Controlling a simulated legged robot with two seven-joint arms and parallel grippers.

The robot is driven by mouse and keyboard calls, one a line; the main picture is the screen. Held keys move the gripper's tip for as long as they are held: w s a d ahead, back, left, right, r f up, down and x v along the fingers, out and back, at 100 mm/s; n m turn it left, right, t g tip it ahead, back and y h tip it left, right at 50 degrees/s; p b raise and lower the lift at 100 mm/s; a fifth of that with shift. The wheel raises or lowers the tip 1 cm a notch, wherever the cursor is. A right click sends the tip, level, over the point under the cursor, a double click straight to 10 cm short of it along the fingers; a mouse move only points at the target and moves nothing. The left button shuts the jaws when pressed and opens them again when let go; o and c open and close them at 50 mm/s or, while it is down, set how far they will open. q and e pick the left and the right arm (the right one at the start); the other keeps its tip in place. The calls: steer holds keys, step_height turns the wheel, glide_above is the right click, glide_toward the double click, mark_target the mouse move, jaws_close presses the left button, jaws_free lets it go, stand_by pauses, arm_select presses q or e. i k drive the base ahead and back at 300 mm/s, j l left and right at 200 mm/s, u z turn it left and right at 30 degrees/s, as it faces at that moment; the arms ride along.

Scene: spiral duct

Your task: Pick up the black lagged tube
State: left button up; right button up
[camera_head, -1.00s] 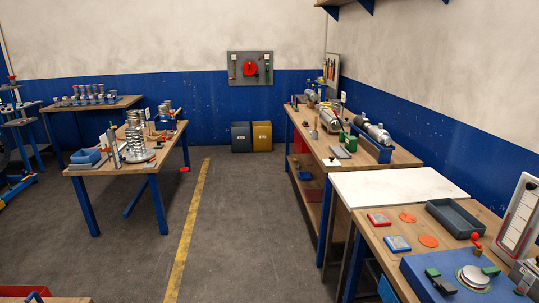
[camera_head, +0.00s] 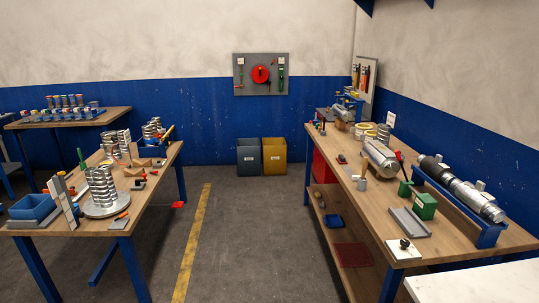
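On the right bench (camera_head: 455,239), a tube with a black section (camera_head: 434,168) at its far end and silver sections (camera_head: 475,196) toward me lies along a blue cradle (camera_head: 487,236). The black part may be the black lagged tube; at this distance I cannot tell for certain. A thick silver cylinder (camera_head: 381,158) lies to its left on the same bench. Neither of my grippers is in view.
A green box (camera_head: 424,205) and grey tray (camera_head: 408,222) lie beside the cradle. A white-topped table (camera_head: 480,286) stands near right. A left bench (camera_head: 75,238) holds stacked silver rings (camera_head: 101,187). The floor (camera_head: 250,235) between the benches is clear.

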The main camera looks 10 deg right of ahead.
mark_target(433, 167)
steer(key=i+z, duration=0.1)
steer(key=i, duration=0.65)
steer(key=i+z, duration=0.1)
steer(key=i, duration=0.65)
steer(key=i+j+z, duration=0.1)
steer(key=i, duration=0.65)
steer(key=i+z, duration=0.3)
steer(key=z, duration=0.15)
steer(key=i+j+z, duration=0.15)
steer(key=i+z, duration=0.3)
steer(key=i+j+z, duration=0.15)
steer(key=z, duration=0.3)
steer(key=i+j+z, duration=0.25)
steer(key=j+z, duration=0.2)
steer(key=l, duration=0.1)
